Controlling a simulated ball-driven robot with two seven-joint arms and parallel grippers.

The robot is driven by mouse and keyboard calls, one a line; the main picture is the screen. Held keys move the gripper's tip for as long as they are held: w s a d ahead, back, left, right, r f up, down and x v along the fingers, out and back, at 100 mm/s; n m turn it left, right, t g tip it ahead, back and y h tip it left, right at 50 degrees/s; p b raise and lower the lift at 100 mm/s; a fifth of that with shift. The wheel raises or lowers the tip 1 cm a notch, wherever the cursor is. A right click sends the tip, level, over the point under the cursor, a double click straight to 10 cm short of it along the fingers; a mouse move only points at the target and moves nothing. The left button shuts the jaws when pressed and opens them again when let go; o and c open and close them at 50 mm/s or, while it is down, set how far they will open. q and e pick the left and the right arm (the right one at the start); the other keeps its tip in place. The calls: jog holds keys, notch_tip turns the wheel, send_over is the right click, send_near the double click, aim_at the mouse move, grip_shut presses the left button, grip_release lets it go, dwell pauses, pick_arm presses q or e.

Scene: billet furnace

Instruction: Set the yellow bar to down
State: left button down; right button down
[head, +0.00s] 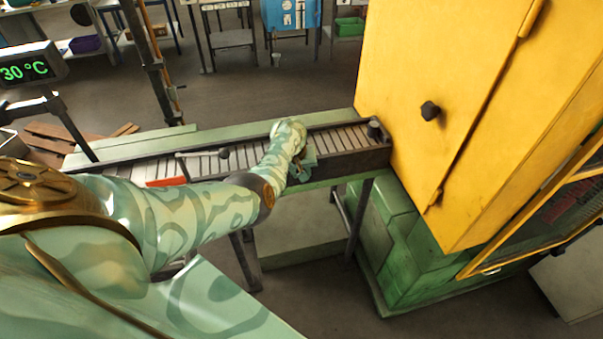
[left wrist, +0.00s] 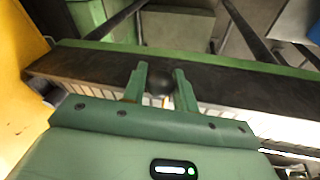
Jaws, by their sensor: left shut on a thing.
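My left gripper (head: 305,165) reaches over the near side rail of the roller conveyor (head: 340,163). In the left wrist view its two green fingers (left wrist: 159,82) are shut on a dark round knob (left wrist: 158,84) at the conveyor's side. A bit of yellow-orange (left wrist: 132,90) shows by the left finger; I cannot tell whether it belongs to the yellow bar. The bar's length and tilt are hidden by the gripper and hand. My right gripper is out of view.
A large yellow furnace cabinet (head: 430,60) stands at the conveyor's right end, above green boxes (head: 395,235). A red piece (head: 165,182) and another dark knob (head: 223,153) are on the conveyor further left. Open floor (head: 290,70) lies behind it.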

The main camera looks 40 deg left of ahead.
pick_arm(q)
jog(key=shift+w+a+r+g+h+b, duration=0.3)
jog(key=shift+r+g+h, duration=0.1)
jog(key=shift+r+h, duration=0.1)
dwell(0.4)
jog(key=c, duration=1.3)
grip_release()
jog(key=shift+o, duration=0.9)
jog(key=shift+f, duration=0.1)
jog(key=shift+r+p, duration=0.35)
jog(key=shift+r, duration=0.05)
jog(key=p+v, duration=0.8)
jog(key=v, duration=0.7)
jog(key=shift+a+r, duration=0.2)
jog(key=shift+r, duration=0.05)
